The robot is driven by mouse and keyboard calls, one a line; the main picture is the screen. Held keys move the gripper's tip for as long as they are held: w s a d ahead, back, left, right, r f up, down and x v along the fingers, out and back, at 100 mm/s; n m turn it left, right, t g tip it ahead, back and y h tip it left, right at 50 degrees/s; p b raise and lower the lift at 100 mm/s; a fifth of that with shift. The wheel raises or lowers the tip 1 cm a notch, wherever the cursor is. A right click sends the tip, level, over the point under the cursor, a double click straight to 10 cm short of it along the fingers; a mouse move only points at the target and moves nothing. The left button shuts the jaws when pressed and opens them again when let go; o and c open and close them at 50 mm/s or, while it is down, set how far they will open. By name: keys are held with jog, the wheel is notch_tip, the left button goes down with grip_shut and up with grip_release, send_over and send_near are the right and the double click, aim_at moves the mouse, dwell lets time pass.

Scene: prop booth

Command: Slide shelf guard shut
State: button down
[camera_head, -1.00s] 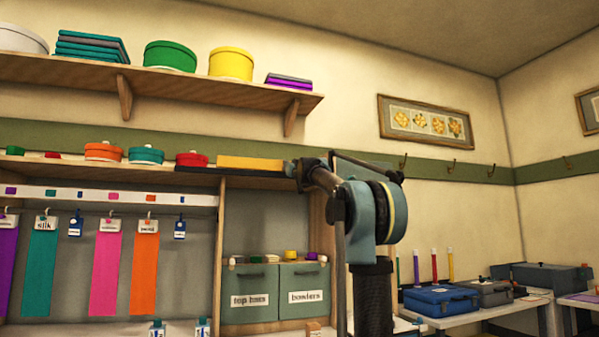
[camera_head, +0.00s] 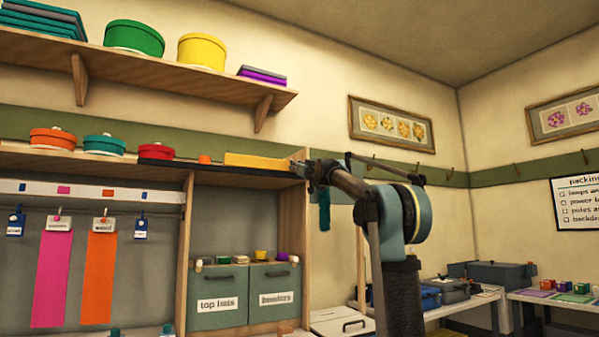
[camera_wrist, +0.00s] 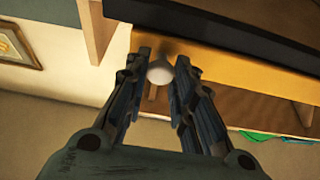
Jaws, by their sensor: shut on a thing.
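The shelf guard (camera_head: 256,161) is a long yellow panel along the front of the middle shelf, at its right end. It also fills the upper right of the wrist view (camera_wrist: 225,72). A pale round knob (camera_wrist: 160,73) stands out from it. My gripper (camera_wrist: 162,62) is shut on this knob, one finger on each side. In the head view my gripper (camera_head: 303,170) is at the guard's right end, and its fingertips are too small to make out there. A small orange object (camera_head: 204,159) sits just left of the guard.
Round lidded boxes in red (camera_head: 156,152), teal (camera_head: 104,145) and orange (camera_head: 53,139) stand on the same shelf to the left. An upper shelf (camera_head: 140,85) with more boxes is above. An upright side panel (camera_head: 292,235) is below my gripper.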

jog(key=shift+w+d, duration=0.1)
jog(key=shift+d, duration=0.15)
jog(key=c, duration=1.4)
grip_release()
jog(key=shift+w+d, duration=0.1)
jog(key=shift+d, duration=0.05)
jog(key=shift+o, duration=0.2)
jog(key=v, duration=1.2)
